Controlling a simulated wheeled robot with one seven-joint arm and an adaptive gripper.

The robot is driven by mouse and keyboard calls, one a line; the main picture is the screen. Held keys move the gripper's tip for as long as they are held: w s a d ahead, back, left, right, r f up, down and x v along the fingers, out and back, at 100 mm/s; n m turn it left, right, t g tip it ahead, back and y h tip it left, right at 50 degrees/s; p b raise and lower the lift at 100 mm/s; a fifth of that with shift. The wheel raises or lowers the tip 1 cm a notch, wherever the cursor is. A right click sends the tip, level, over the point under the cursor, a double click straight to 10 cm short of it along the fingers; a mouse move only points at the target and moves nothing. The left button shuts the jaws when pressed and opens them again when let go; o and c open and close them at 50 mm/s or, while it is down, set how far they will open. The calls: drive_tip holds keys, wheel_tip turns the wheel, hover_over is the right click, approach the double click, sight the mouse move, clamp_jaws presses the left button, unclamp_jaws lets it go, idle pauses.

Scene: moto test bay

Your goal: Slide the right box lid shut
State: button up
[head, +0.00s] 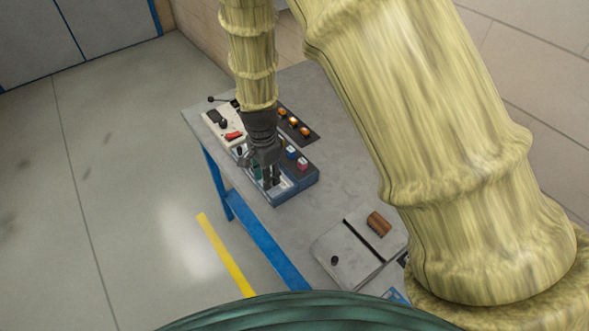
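A flat grey box-like unit (335,247) lies at the table's near right part. It has a small black knob (334,261) on its left panel, a dark gap across the middle, and a brown block or handle (379,223) on its right side. I cannot tell for sure which part is the right box lid. My gripper (272,180) points down over a blue-sided tray (296,192) further back and left, apart from the grey unit. Its dark fingertips are small in view, and I cannot tell whether they are apart or hold anything.
The grey table (325,160) has a blue frame (255,235). Behind my gripper are a white panel with a red switch (234,136) and a dark panel with orange knobs (294,121). Tabletop between tray and grey unit is clear. My arm hides the table's right side.

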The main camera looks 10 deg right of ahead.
drive_tip(key=shift+r+p, duration=1.9)
drive_tip(key=shift+r, duration=0.7)
drive_tip(key=shift+f, duration=0.1)
